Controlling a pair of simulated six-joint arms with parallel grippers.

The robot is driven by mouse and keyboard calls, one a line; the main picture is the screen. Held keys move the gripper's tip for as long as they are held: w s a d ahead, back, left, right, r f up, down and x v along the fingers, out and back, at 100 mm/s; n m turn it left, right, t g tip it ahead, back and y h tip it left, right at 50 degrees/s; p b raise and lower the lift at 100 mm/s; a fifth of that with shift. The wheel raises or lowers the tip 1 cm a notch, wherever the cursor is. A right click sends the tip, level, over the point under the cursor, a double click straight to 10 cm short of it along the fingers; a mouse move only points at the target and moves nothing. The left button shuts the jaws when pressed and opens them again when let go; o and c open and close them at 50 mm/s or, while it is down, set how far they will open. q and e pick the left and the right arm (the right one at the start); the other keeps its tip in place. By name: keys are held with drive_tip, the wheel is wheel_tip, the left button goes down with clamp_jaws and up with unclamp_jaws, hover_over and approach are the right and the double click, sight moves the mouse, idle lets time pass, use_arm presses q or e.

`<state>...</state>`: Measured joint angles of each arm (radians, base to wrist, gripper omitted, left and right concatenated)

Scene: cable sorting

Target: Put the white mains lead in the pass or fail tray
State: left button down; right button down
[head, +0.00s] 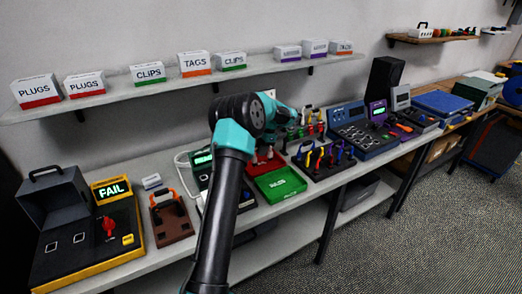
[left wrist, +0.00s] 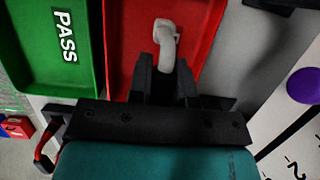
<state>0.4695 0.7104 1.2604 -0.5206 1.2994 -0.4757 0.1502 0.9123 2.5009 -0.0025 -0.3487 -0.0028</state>
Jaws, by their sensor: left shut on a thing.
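My left gripper (left wrist: 166,74) is shut on the white mains lead (left wrist: 166,40), a short curved white piece showing between and beyond its fingers. The lead is over the red tray (left wrist: 120,45) in the left wrist view; whether it touches the tray floor I cannot tell. The green tray marked PASS (left wrist: 85,70) lies beside it, to the left. In the head view the green tray (head: 281,184) sits at the bench front, with the red tray (head: 257,166) behind it, partly hidden by my left arm. My right gripper is not in view.
A yellow-edged tester with a lit FAIL display (head: 112,190) stands at the left. A brown holder (head: 170,218) is next to it. A rack of coloured-handled tools (head: 325,158) stands right of the green tray. A shelf (head: 170,86) with labelled boxes runs above.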

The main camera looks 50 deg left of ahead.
use_arm(q)
drive_tip(key=shift+f, duration=0.8)
idle(1.2)
drive_tip(key=c, duration=1)
unclamp_jaws()
drive_tip(key=shift+o, duration=0.5)
drive_tip(key=o, duration=0.5)
drive_tip(key=shift+r, duration=0.1)
drive_tip(key=shift+r, duration=3.9)
